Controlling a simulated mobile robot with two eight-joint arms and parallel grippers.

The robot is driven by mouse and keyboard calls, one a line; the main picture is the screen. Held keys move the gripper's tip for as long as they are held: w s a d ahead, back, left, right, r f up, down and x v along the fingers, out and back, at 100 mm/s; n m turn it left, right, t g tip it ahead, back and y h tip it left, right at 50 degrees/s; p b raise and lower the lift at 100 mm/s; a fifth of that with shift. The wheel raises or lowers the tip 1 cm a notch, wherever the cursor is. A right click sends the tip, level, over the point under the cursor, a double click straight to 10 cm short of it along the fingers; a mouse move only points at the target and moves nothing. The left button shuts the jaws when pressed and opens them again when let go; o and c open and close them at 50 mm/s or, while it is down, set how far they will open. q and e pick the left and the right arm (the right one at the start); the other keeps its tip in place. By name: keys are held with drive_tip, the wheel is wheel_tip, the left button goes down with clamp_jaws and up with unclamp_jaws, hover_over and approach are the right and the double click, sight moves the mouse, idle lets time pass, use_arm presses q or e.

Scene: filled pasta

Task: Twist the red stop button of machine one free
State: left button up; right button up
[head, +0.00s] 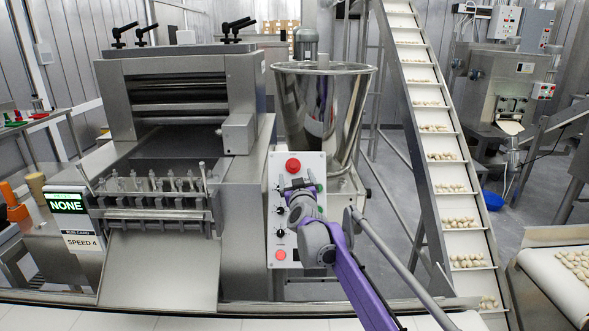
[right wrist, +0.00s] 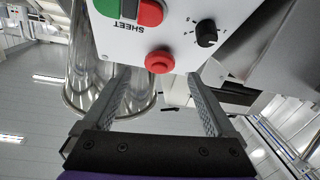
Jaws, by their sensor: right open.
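The white control panel (head: 283,225) of the machine stands at the middle of the head view. A large red mushroom button (head: 293,165) sits at its top, just above my right gripper (head: 298,184). In the right wrist view, which looks upside down, the red button (right wrist: 159,61) lies between and beyond the fingertips of my open right gripper (right wrist: 160,78). I see no contact between the fingers and the button. My left gripper is not in view.
Another red button (head: 280,255) is low on the panel. A steel hopper (head: 322,105) stands behind, and an inclined conveyor (head: 440,150) rises to the right.

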sight(294, 169)
drive_tip(key=shift+w+a+p, duration=0.15)
drive_tip(key=shift+w+p, duration=0.25)
drive_tip(key=shift+w, duration=0.85)
drive_tip(key=shift+w+a+p, duration=0.1)
drive_tip(key=shift+w+p, duration=0.25)
drive_tip(key=shift+w, duration=0.9)
